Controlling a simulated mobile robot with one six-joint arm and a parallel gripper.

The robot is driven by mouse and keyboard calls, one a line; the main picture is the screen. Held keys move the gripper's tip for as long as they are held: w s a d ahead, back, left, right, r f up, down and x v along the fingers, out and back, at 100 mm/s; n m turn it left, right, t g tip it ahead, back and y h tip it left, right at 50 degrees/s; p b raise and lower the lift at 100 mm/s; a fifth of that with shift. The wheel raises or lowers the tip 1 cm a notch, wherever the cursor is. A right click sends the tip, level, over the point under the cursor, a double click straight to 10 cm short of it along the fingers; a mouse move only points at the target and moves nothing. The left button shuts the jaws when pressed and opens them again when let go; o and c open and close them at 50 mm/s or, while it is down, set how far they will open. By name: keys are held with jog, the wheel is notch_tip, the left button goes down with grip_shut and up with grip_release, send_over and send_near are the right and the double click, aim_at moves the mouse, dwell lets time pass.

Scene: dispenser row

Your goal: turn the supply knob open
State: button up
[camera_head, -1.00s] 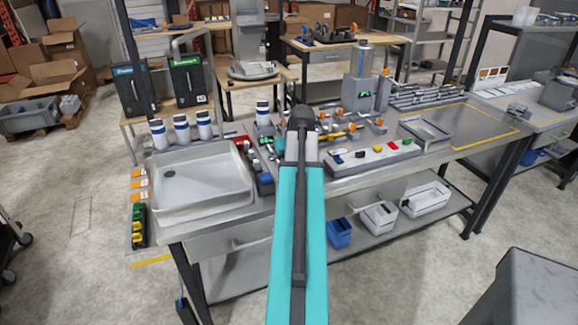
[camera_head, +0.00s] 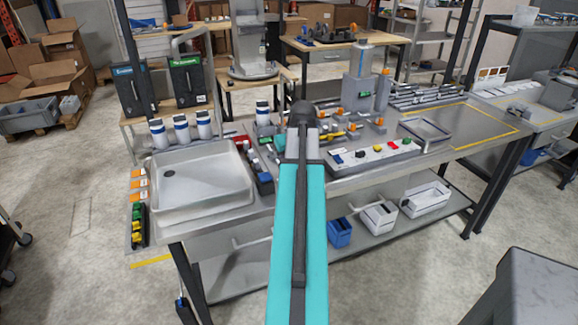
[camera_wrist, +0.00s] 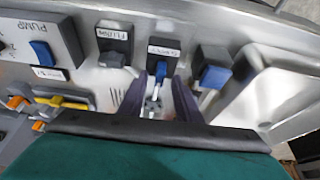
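In the wrist view, the supply knob (camera_wrist: 157,71) is a small blue handle below a white label that reads upside down as supply. My gripper (camera_wrist: 158,84) has two dark fingers pointing toward the panel. They are apart, one on each side of the blue handle's lower part. I cannot tell whether either finger touches it. A small grey metal part shows between the fingers. In the head view my own arm hides the gripper and the supply knob.
A dark knob block (camera_wrist: 113,45) stands left of the supply knob and another blue-handled block (camera_wrist: 211,70) stands to its right. A pump box (camera_wrist: 42,48) is at far left, above yellow and orange handles (camera_wrist: 62,102). A grey basin (camera_wrist: 268,92) lies at right.

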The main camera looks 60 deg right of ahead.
jog(key=b+v, duration=0.2)
jog(key=v, duration=1)
jog(key=shift+r, duration=0.2)
jog(key=shift+s, duration=0.25)
dwell(0.4)
